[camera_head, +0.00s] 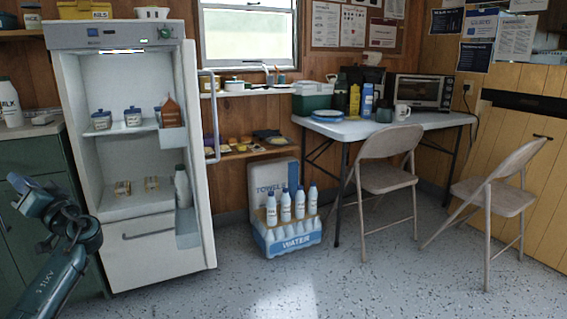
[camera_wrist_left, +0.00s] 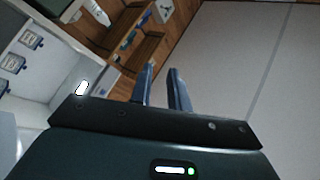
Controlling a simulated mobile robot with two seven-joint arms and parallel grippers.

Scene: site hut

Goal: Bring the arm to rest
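My left arm comes in at the lower left of the head view, and its gripper (camera_head: 28,193) is raised in front of the green cabinet, left of the open fridge. In the left wrist view the two fingers of the gripper (camera_wrist_left: 161,78) stand a little apart with nothing between them. I see nothing held. My right arm and gripper do not show in either view.
The white fridge (camera_head: 112,247) stands open close to my left arm, its door (camera_head: 207,100) swung out to the right. The middle floor is clear.

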